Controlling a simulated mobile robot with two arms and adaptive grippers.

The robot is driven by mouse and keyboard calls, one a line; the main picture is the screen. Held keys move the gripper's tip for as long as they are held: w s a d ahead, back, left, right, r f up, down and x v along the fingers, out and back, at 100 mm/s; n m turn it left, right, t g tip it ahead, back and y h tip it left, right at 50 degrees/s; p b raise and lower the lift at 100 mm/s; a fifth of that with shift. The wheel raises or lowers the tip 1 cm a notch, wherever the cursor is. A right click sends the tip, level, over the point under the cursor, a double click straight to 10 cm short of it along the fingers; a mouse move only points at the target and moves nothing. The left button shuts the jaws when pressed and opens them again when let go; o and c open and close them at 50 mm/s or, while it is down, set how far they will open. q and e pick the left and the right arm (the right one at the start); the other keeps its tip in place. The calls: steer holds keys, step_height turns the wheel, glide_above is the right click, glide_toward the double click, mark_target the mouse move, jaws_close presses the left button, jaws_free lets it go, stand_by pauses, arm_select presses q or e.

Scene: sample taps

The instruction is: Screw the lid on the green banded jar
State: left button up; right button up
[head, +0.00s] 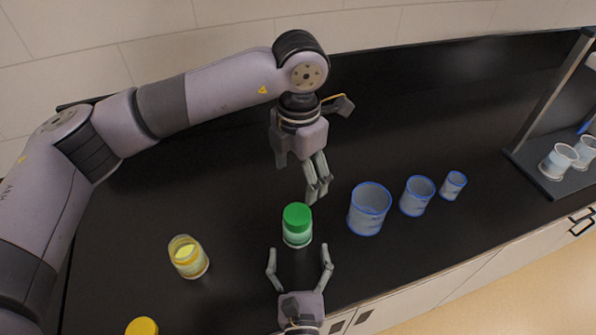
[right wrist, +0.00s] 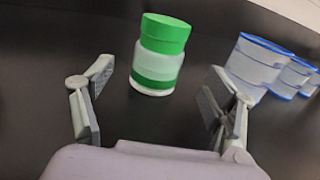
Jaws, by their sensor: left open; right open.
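The green banded jar (head: 297,238) stands upright on the black bench, with a green lid (head: 297,215) on its top. In the right wrist view the jar (right wrist: 155,72) stands just beyond the fingertips, and its lid (right wrist: 166,32) looks level; whether it is tight cannot be told. My right gripper (head: 300,262) is open and empty, its fingers spread on the near side of the jar. It also shows in the right wrist view (right wrist: 155,105). My left gripper (head: 318,192) is open, pointing down, above and behind the lid, and holds nothing visible.
An open yellow banded jar (head: 189,262) stands to the left, with a yellow lid (head: 142,327) near the front edge. Blue-rimmed beakers (head: 368,212), (head: 417,198), (head: 453,187) stand right of the green jar. A stand (head: 552,184) with cups is far right.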

steer(key=shift+s, duration=2.05)
